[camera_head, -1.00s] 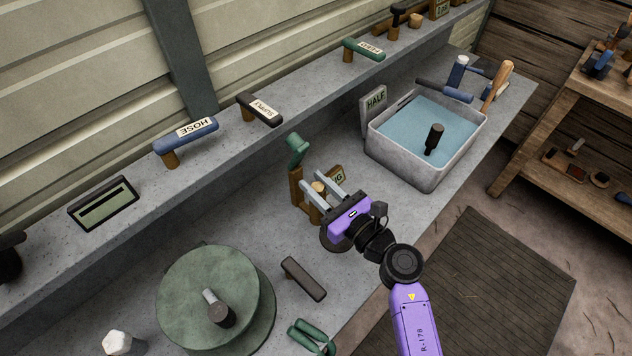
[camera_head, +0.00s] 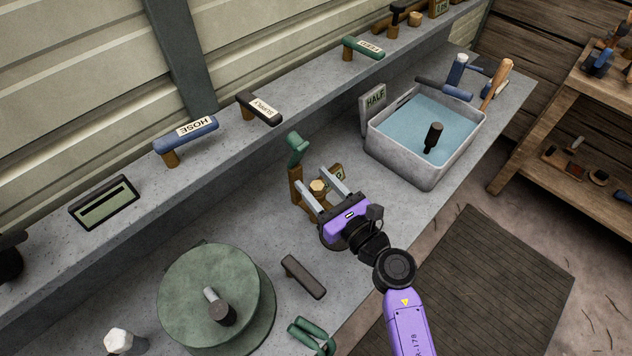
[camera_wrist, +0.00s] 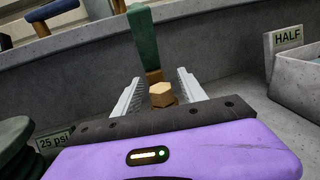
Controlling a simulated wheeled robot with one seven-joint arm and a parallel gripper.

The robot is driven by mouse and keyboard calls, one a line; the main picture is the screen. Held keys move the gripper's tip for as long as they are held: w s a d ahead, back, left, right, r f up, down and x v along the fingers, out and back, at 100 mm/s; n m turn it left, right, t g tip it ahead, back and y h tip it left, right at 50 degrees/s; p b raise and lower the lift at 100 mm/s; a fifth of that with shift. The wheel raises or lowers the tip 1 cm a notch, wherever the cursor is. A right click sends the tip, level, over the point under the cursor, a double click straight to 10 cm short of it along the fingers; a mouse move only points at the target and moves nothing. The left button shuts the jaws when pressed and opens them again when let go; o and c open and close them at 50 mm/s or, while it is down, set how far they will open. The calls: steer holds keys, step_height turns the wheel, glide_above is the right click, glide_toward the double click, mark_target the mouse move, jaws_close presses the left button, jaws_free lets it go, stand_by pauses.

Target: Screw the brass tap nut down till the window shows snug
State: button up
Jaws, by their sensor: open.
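The brass tap nut (camera_head: 318,186) is a small gold-coloured piece at the tap on the grey bench. In the wrist view the nut (camera_wrist: 161,94) shows six sides. The tap has a brown post (camera_head: 296,188) and a green top (camera_head: 297,149); the green part also rises behind the nut in the wrist view (camera_wrist: 143,38). My gripper (camera_head: 310,176) is open, with one grey finger on each side of the nut; contact cannot be told. A small window or tag (camera_head: 338,174) beside the tap is mostly covered by a finger, and its word cannot be read.
A water-filled grey tub (camera_head: 469,143) stands to the right, with a HALF sign (camera_head: 373,108). A round green tank (camera_head: 180,290) and a dark bar (camera_head: 304,277) are at the left front. A ledge with HOSE (camera_head: 187,135) and SUPPLY (camera_head: 259,108) levers runs behind.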

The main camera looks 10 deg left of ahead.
mark_target(322, 190)
steer(key=v, duration=0.7)
steer(key=shift+s+d+b, duration=0.25)
steer(key=shift+b, duration=0.15)
stand_by(0.3)
steer(key=shift+w+d+r+m, duration=0.15)
steer(key=shift+r+m, duration=0.1)
steer(key=shift+m, duration=0.65)
steer(key=s+d+r+m+t+h, duration=0.4)
steer(key=s+d+r+m+t, duration=0.35)
steer(key=m, duration=1.45)
steer(key=s+d+f+m+g+h, duration=0.1)
steer(key=s+d+m+g+h, duration=0.2)
steer(key=s+d+m, duration=0.3)
steer(key=s+d+f+m+g+h, duration=0.1)
steer(key=s+d+m+g+h, duration=0.2)
steer(key=s+m, duration=1.1)
steer(key=s+d+h, duration=0.2)
steer(key=s+d, duration=0.1)
steer(key=s, duration=0.4)
steer(key=shift+f+m, duration=0.2)
steer(key=shift+m, duration=0.1)
